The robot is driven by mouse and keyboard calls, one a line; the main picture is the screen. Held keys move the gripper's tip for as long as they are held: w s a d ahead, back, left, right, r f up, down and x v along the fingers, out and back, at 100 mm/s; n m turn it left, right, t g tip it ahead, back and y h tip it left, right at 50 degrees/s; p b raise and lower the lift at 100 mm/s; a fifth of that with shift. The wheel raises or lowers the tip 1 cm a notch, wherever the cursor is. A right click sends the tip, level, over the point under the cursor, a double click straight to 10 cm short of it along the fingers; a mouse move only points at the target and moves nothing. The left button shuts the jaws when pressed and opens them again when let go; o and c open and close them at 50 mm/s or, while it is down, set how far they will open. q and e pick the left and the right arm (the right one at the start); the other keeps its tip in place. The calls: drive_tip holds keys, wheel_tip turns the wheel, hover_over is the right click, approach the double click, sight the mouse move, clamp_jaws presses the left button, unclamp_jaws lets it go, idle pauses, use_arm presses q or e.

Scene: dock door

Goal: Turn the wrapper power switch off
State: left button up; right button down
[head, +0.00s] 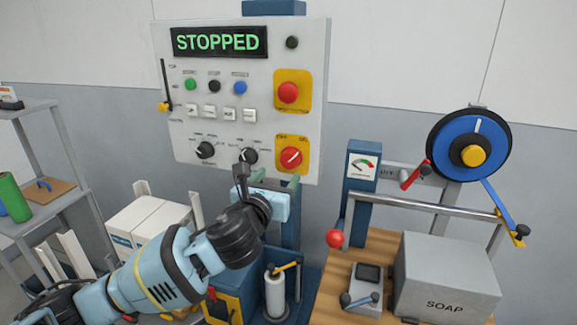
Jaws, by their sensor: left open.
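The control panel (345,110) stands upright at the upper middle and its display (220,41) reads STOPPED in green. At its lower right is a red rotary switch (291,158) on a yellow plate, with a pale bar set diagonally. I take this for the wrapper power switch, but its label is too small to read. My left gripper (276,178) is open just below that switch, with its fingers pointing up towards the panel. I see nothing between the fingers; whether they touch the panel is unclear. My right gripper is out of view.
The panel also has a red push button (288,93), a black knob (204,150), coloured buttons and a yellow-handled lever (165,106). A blue wheel (463,146), a red ball handle (335,239) and a SOAP box (445,278) are on the right. Shelves (60,200) stand left.

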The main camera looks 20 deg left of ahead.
sight(288, 162)
use_arm(q)
drive_tip(key=shift+w+d, duration=0.2)
drive_tip(key=shift+w, duration=3.1)
drive_tip(key=c, duration=1)
